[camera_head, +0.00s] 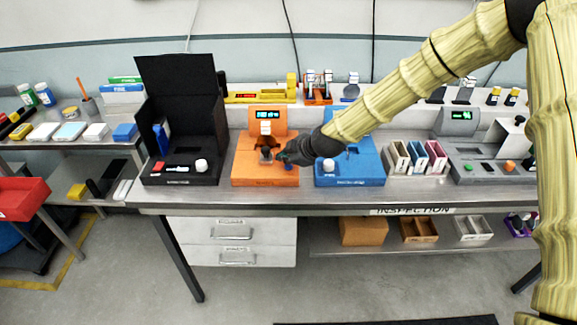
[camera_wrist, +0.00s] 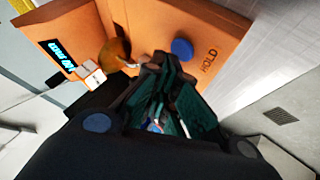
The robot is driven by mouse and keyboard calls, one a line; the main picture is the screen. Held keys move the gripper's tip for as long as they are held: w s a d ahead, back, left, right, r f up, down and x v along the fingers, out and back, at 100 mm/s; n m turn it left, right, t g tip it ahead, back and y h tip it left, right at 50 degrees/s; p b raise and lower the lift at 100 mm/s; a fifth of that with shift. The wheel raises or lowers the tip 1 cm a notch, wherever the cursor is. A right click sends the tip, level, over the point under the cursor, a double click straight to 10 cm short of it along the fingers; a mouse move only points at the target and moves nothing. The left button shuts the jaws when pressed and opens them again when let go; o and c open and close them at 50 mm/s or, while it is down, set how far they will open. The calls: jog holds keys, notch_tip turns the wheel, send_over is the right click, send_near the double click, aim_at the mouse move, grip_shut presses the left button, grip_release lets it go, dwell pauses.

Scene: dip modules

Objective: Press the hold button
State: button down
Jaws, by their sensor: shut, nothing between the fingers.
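The hold button is a round blue button (camera_wrist: 182,47) on the sloped orange module, beside the printed word HOLD in the wrist view. In the head view a small blue part of it (camera_head: 288,167) shows just below my fingers. The orange module (camera_head: 250,178) stands on the bench and has a small lit display (camera_head: 268,114). My gripper (camera_head: 281,157) is shut and empty over the module's right side. In the wrist view its fingertips (camera_wrist: 170,66) appear close to the blue button; whether they touch it I cannot tell.
A brown knob-like part (camera_wrist: 116,52) and a white block (camera_wrist: 92,73) sit on the module near my fingers. A black module (camera_head: 180,177) stands to the left and a blue one (camera_head: 350,178) to the right. A strip of bare bench (camera_head: 300,199) lies in front.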

aim_at(286, 167)
jog(key=shift+f, duration=0.1)
dwell(0.4)
jog(key=shift+f+b, duration=0.4)
jog(key=shift+r, duration=0.5)
dwell(0.3)
notch_tip(286, 167, up, 6)
jog(key=p, duration=0.3)
dwell(0.5)
dwell(1.8)
